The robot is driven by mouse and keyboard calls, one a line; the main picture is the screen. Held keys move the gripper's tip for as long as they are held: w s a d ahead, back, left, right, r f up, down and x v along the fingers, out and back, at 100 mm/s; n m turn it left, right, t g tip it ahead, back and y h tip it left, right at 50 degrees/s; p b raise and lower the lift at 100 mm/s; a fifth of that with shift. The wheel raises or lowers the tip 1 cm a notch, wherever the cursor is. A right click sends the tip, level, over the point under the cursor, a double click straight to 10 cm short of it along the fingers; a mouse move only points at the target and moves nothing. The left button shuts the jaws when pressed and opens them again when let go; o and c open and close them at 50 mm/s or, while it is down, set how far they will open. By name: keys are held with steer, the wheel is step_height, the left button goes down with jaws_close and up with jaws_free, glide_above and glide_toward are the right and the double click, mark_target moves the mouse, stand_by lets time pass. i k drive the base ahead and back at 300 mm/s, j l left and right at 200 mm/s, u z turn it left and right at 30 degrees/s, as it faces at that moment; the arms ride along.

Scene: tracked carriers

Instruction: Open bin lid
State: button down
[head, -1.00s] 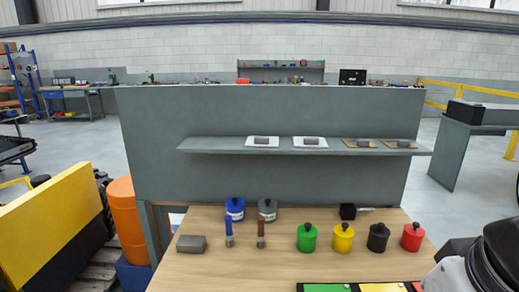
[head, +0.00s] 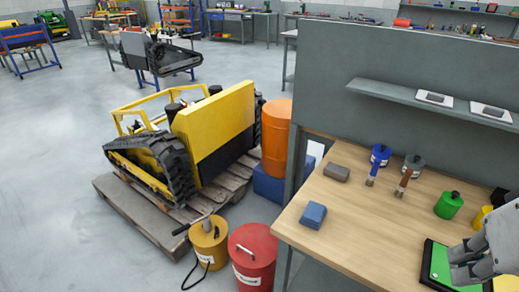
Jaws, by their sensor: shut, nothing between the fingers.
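A red bin (head: 255,275) stands on the floor beside the left end of the wooden table in the head view. My gripper (head: 455,264) is at the right edge, shut and empty. It is over the right part of the table, far from the red bin, in front of a green panel.
A yellow can (head: 209,243) with a dark hose stands left of the red bin. An orange barrel (head: 276,138), a wooden pallet (head: 150,222) and a tracked yellow carrier (head: 212,125) are behind. A blue block (head: 313,215) lies near the table's left edge.

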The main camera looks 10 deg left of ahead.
mark_target(252, 245)
steer(key=u, duration=0.75)
steer(key=i+j+z, duration=0.15)
steer(key=j, duration=0.25)
steer(key=i+j+z, duration=0.1)
steer(key=i+j, duration=0.2)
steer(key=j, duration=0.15)
